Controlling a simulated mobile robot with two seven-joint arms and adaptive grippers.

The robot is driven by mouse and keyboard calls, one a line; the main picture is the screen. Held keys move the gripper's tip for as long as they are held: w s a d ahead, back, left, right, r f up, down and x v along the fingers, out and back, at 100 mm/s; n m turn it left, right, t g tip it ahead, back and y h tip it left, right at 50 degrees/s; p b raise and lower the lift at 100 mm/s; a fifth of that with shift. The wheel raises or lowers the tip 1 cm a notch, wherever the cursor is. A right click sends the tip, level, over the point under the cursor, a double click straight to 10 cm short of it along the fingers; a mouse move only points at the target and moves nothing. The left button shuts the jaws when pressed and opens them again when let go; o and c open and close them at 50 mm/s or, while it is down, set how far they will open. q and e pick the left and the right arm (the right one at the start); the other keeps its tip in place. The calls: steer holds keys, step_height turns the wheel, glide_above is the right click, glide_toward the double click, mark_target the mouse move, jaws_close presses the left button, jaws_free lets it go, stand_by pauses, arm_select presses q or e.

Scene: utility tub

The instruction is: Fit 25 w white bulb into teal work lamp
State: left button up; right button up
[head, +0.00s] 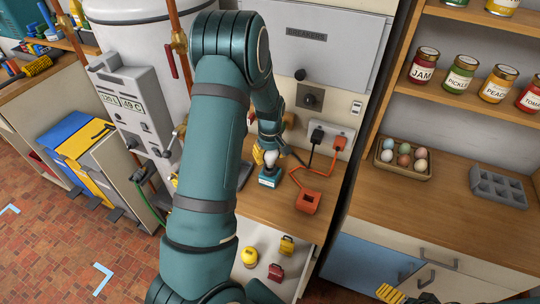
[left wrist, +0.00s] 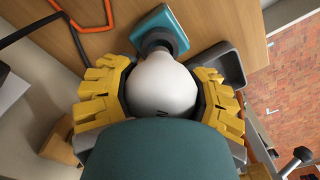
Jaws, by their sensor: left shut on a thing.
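The white bulb (left wrist: 163,80) is between the yellow fingers of my left gripper (left wrist: 160,92), which is shut on it. A small dark mark shows on its near side, but I cannot read it. The teal work lamp (head: 269,178) stands on the wooden counter below the gripper. Its dark socket (left wrist: 156,40) is at the bulb's far end in the left wrist view; I cannot tell how deep the bulb sits in it. In the head view the bulb (head: 271,157) shows just above the lamp, under my left gripper (head: 270,147). Yellow fingers of my right gripper (head: 390,293) show at the bottom edge.
A black cable and an orange cable (head: 315,170) run from the wall socket (head: 328,135). An orange block (head: 308,201) lies right of the lamp. A grey tray (left wrist: 228,65) is close beside the lamp. An egg tray (head: 403,170) stands on the right counter.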

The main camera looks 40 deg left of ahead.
arm_select(q)
steer(key=shift+f+b, duration=0.9)
steer(key=shift+f, duration=0.4)
stand_by(1.2)
steer(key=o, duration=1.4)
step_height(320, 180, up, 12)
steer(key=shift+f, duration=0.1)
